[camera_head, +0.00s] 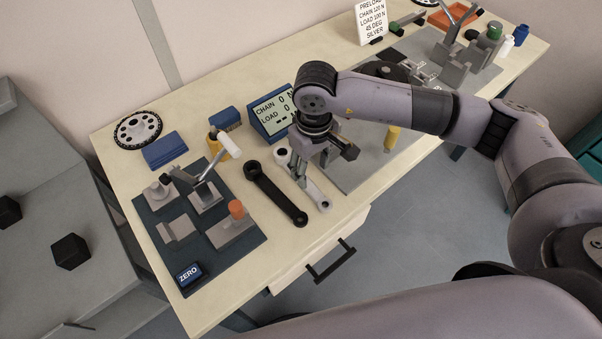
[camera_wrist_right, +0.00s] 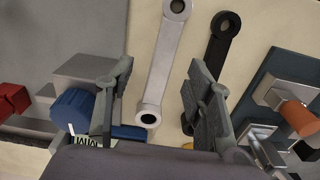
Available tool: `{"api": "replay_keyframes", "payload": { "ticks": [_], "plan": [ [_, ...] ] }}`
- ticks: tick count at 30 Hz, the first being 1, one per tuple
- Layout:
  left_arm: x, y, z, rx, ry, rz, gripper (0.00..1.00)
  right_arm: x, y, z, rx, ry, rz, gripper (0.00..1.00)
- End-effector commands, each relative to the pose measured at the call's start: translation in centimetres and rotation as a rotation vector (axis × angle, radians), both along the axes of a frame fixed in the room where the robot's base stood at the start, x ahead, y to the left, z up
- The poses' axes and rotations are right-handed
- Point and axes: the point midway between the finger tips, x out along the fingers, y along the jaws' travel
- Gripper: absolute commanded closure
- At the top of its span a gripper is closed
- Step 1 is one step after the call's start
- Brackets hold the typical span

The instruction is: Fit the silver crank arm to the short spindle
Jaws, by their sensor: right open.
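The silver crank arm (camera_head: 318,196) lies flat on the table below my right gripper (camera_head: 318,172), which hides part of it in the head view. In the right wrist view the silver crank arm (camera_wrist_right: 165,60) runs between the two spread fingers of my right gripper (camera_wrist_right: 162,80), with an eye at each end. The gripper is open and does not grip it. A black crank arm (camera_head: 275,195) lies beside it on the left. I cannot tell which post is the short spindle; a grey fixture with a round post (camera_head: 158,190) stands on the dark mat. My left gripper is not in view.
The dark mat (camera_head: 215,247) holds grey blocks, a lever clamp (camera_head: 205,190), an orange-topped part (camera_head: 236,210) and a ZERO button (camera_head: 188,275). A display (camera_head: 272,112) stands behind the gripper. A chainring (camera_head: 138,131) lies far left. More fixtures (camera_head: 455,65) stand at the back right.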

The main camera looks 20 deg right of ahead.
Motion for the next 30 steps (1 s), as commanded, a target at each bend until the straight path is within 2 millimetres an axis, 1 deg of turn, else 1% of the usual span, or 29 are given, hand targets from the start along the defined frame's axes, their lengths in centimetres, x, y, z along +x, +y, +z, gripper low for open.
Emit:
{"api": "replay_keyframes", "payload": {
  "ticks": [1, 4, 9, 12, 15, 22, 30],
  "plan": [
    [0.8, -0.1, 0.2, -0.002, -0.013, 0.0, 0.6, 0.0, 0.0, -0.2, 0.001, 0.0, 0.0, 0.52],
    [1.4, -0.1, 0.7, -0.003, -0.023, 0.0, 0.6, -0.2, 0.2, -0.9, 0.0, 0.003, 0.0, 0.52],
    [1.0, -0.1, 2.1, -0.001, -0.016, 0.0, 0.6, -0.5, 0.6, -3.3, 0.001, 0.006, 0.0, 0.52],
    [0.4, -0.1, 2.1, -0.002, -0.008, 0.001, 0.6, -0.4, 0.5, -4.7, 0.001, 0.003, -0.002, 0.52],
    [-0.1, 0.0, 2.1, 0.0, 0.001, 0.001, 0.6, -0.3, 0.5, -5.3, 0.001, 0.0, -0.001, 0.52],
    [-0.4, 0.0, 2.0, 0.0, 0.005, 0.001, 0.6, -0.3, 0.5, -5.5, 0.001, -0.001, 0.0, 0.52],
    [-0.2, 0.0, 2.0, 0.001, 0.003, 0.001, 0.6, -0.3, 0.5, -5.4, 0.001, -0.001, 0.0, 0.7]
  ]
}}
